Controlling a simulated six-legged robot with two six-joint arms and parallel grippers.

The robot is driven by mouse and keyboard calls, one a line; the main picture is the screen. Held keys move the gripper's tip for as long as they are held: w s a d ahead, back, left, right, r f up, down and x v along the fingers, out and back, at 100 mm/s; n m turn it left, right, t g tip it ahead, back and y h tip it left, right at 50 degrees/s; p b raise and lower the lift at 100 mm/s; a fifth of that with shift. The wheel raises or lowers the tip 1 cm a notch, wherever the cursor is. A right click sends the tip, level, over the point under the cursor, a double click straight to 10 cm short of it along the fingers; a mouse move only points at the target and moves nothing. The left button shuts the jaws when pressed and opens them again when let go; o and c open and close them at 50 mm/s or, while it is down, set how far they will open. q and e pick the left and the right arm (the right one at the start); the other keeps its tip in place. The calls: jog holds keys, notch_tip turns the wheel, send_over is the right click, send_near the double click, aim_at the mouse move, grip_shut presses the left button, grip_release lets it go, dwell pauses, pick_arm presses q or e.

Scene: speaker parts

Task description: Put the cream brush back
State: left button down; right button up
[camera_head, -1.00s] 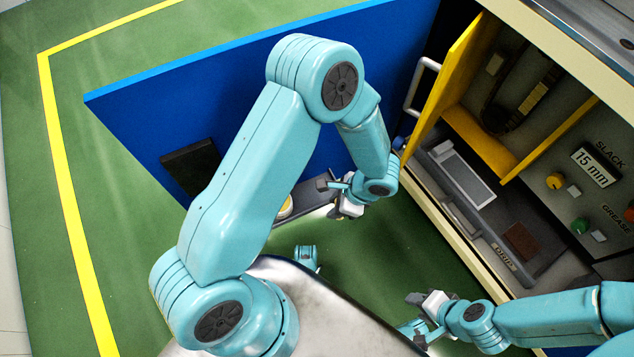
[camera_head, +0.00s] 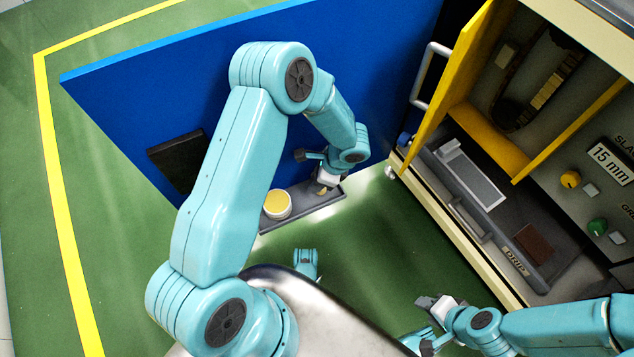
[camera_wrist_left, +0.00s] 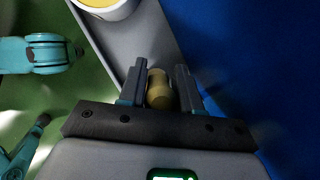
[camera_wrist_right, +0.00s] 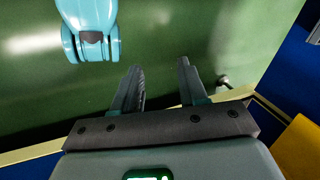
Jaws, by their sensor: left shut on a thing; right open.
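The cream brush shows in the left wrist view as a short tan, rounded end (camera_wrist_left: 158,90). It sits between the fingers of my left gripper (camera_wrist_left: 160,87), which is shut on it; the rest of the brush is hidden. In the head view, my left gripper (camera_head: 326,182) is over the right part of a narrow grey shelf (camera_head: 302,207) on the blue panel. I cannot tell whether the brush touches the shelf. A white pot with yellow contents (camera_head: 277,205) stands on the shelf, left of the gripper. My right gripper (camera_wrist_right: 160,88) is open and empty above the green floor.
The blue panel (camera_head: 150,100) is close behind my left arm and carries a dark plate (camera_head: 178,163). At right stands an open cabinet with a yellow door (camera_head: 455,75), a handle and a grey drip tray (camera_head: 533,275). Green floor is free between shelf and cabinet.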

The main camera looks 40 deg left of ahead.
pick_arm(q)
jog(key=shift+r, duration=0.15)
jog(key=shift+f, duration=0.25)
jog(key=c, duration=0.8)
grip_release()
